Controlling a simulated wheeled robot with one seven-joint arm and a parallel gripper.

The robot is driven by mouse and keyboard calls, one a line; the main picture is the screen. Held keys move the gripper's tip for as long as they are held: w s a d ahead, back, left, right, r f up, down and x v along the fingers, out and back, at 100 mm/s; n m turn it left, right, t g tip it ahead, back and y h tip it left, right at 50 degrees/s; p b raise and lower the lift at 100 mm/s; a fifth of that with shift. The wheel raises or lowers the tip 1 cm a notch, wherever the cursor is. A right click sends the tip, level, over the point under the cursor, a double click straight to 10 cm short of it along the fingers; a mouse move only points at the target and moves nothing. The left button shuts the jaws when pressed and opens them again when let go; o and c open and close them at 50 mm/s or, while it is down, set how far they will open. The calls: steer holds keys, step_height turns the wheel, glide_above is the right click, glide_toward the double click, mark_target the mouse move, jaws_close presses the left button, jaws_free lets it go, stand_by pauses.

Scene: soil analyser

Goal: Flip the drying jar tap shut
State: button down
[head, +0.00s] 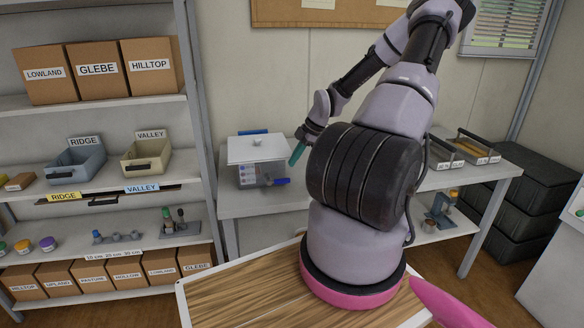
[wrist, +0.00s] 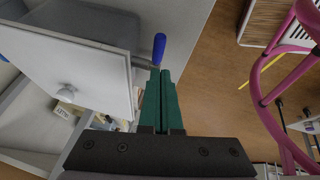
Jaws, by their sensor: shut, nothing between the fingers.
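The drying jar (head: 250,176) is a clear, boxy vessel with a pale lid (head: 257,148) and a small knob, standing on the grey bench. Its tap has a blue lever (head: 282,181) low on the right side, lying roughly sideways in the head view. My gripper (head: 294,162) has green fingers, shut and empty, just above and right of the tap. In the wrist view the blue lever (wrist: 158,48) shows just beyond the fingertips (wrist: 162,72); I cannot tell whether they touch. The lid (wrist: 95,60) fills the left of that view.
The grey bench (head: 235,208) has free room in front of the jar. Metal trays with handles (head: 465,150) stand at its right. Shelves with a grey bin (head: 75,165) and cartons (head: 152,65) stand left. A wooden-topped surface (head: 235,290) lies nearer.

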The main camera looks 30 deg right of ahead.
steer(key=s+d+r, duration=0.2)
steer(key=d+r, duration=0.2)
steer(key=shift+s+d+r, duration=0.15)
steer(key=shift+d+r, duration=0.1)
steer(key=shift+r, duration=0.15)
steer(key=s+a+r+m+t, duration=0.1)
steer(key=s+a+r+m, duration=0.5)
steer(key=r, duration=0.4)
steer(key=s+a+r+m+t+h, duration=0.1)
steer(key=s+a+r+m, duration=0.6)
steer(key=s+a+r, duration=0.2)
steer(key=s+a+r+m+t+h, duration=0.1)
steer(key=s+a+r+m+t, duration=0.1)
steer(key=s+a+r+m, duration=0.5)
step_height(320, 180, up, 6)
steer(key=shift+s+a+r, duration=0.15)
steer(key=shift+a+r, duration=0.1)
steer(key=shift+a, duration=0.55)
